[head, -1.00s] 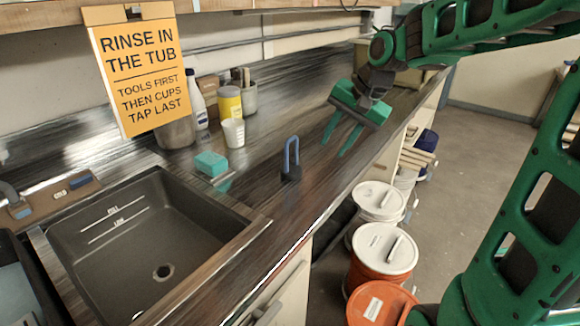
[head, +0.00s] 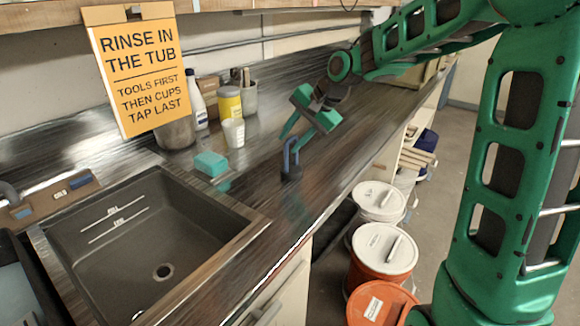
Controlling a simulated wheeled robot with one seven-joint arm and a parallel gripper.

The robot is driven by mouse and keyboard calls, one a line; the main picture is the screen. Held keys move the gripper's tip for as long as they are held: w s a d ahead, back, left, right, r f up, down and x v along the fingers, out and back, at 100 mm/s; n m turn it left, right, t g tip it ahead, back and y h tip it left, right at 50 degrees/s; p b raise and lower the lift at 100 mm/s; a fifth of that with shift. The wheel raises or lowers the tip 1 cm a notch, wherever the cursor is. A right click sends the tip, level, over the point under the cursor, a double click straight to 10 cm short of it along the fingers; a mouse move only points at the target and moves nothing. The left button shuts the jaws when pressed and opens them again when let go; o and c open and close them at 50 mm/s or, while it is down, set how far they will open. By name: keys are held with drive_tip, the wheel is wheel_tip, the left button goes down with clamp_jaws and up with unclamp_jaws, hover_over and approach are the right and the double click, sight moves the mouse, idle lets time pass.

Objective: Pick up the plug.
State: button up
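The plug (head: 291,171) stands on the counter to the right of the sink, with a dark base and an upright blue loop handle. My green gripper (head: 289,145) is just above and behind it, its fingers pointing down and to the left toward the loop. The fingers look spread apart, with a gap between them. The fingertips overlap the top of the loop in the head view, and I cannot tell whether they touch it. The plug still rests on the counter.
The sink (head: 240,232) with a drain hole is at left. Lidded buckets (head: 384,249) stand on the floor below the counter edge.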

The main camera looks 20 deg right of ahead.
sight(291, 172)
drive_tip(key=x, duration=0.4)
drive_tip(key=shift+s+a+f, duration=0.1)
clamp_jaws()
